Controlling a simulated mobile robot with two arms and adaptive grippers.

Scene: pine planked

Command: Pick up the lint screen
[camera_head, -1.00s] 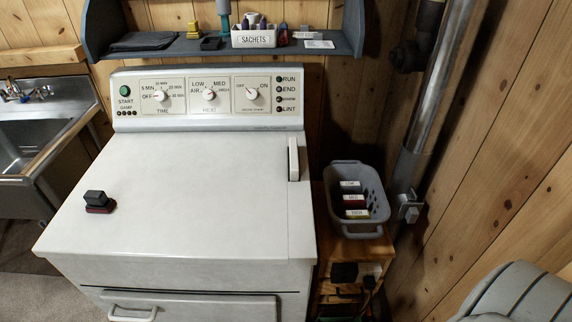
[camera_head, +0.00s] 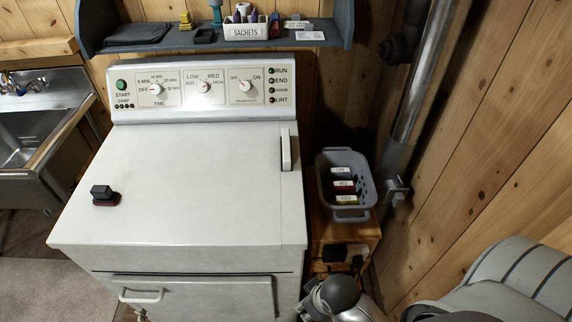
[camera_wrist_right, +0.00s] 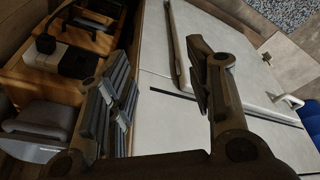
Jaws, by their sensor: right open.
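The lint screen (camera_head: 286,150) shows as an upright pale handle at the right side of the white dryer's (camera_head: 180,190) top, near the control panel. The rest of the screen is hidden inside the dryer. My right gripper (camera_head: 312,303) is low in the head view, in front of the dryer's right edge, well below and apart from the lint screen. In the right wrist view its fingers (camera_wrist_right: 160,75) are spread with nothing between them. I cannot make out the lint screen there. My left gripper is not seen.
A grey basket (camera_head: 346,214) with labelled blocks stands on a wooden cabinet (camera_head: 368,238) right of the dryer. A small dark red-based block (camera_head: 104,197) lies on the dryer's left side. A shelf (camera_head: 335,30) overhangs the panel. The middle of the dryer top is clear.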

